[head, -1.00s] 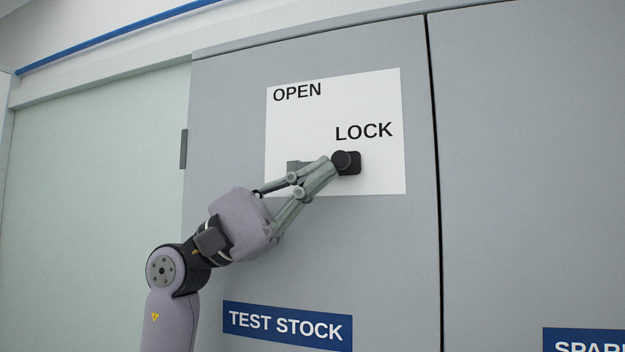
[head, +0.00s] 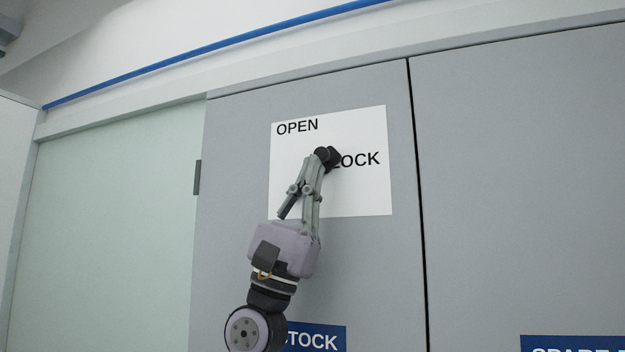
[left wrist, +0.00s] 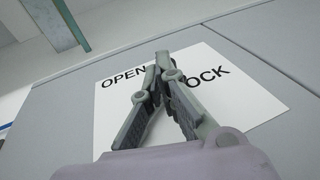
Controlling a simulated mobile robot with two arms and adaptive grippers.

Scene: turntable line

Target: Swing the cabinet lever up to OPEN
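The cabinet lever's black knob (head: 329,156) is in front of the white sheet (head: 350,192), below and right of the word OPEN and over the first letter of LOCK. The lever's bar and pivot are mostly hidden by my gripper. My left gripper (head: 318,160) reaches up from below, its fingertips closed at the knob. In the left wrist view the fingers (left wrist: 160,68) come together over a dark part, with the sheet (left wrist: 112,98) behind them; the exact contact is hidden. My right gripper is not in view.
The grey cabinet door (head: 235,220) is flat around the sheet. A dark seam (head: 416,200) parts it from the panel on the right. A pale green panel (head: 110,220) is on the left. A blue sign (head: 325,338) sits below, partly covered by my arm.

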